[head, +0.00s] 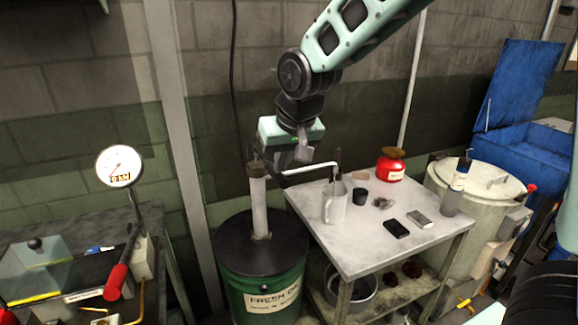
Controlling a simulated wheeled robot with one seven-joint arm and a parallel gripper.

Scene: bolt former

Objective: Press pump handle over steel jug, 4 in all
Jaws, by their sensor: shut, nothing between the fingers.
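The hand pump (260,206) stands upright on the dark lid of a green drum (262,290) labelled as fresh oil. The jug stands upright near the left edge of the metal table. My gripper (303,152) is shut and empty, beside the pump's top and a little above the spout. The pump handle is mostly hidden or too dark to make out at the pump's head. I cannot tell whether my gripper touches it.
A gauge (119,166) and red-handled lever (117,280) stand at left.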

